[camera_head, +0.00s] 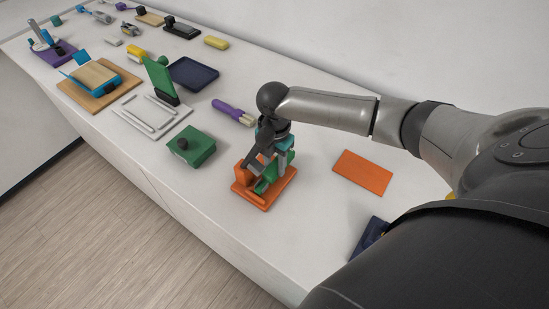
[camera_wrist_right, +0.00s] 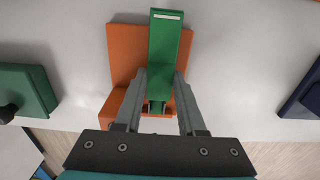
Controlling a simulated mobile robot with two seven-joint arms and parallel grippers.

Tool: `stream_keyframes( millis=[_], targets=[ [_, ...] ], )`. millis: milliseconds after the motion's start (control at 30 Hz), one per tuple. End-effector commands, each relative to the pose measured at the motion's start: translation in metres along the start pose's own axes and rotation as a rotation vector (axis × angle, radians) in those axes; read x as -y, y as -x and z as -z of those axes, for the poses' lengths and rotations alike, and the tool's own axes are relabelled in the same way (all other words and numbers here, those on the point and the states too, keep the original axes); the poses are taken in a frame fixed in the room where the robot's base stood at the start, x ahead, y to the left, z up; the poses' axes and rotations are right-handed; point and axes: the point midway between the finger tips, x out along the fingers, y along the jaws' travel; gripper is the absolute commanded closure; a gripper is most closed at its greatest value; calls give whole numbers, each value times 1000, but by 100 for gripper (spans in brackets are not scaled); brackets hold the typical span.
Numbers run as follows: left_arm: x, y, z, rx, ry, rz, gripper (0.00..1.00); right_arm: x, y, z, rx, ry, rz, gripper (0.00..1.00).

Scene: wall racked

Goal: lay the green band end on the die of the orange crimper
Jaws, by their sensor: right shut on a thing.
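The orange crimper (camera_head: 282,188) stands on the white counter below my right gripper (camera_head: 266,172). It also shows in the right wrist view (camera_wrist_right: 124,58), behind the green band. The green band (camera_wrist_right: 165,50) is a flat strip with a white mark across its far end. My right gripper is shut on it, with one finger at each side. In the wrist view the band lies across the crimper's orange body. In the head view the gripper hides much of the band (camera_head: 262,184) and the die. I cannot tell whether the band touches the die. My left gripper is out of view.
A green box with a black knob (camera_head: 192,147) stands left of the crimper. A purple-handled tool (camera_head: 232,111) lies behind it. An orange plate (camera_head: 362,173) lies to the right, and a dark blue thing (camera_head: 370,236) near my arm. Bare counter surrounds the crimper.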

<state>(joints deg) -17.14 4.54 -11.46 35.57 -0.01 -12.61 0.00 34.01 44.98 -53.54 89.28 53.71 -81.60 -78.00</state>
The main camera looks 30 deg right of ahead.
Motion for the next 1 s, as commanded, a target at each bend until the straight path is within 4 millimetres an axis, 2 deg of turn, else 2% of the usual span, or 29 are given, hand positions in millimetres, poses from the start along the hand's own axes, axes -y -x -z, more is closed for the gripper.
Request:
stream_keyframes(
  millis=[567,600,900,1000],
  targets=[
    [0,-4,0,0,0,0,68,0,-12,0,-1,0,-1,100],
    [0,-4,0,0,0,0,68,0,-12,0,-1,0,-1,59],
    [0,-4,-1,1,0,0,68,0,-12,0,0,0,0,26],
    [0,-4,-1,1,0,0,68,0,-12,0,0,0,0,26]
  ],
)
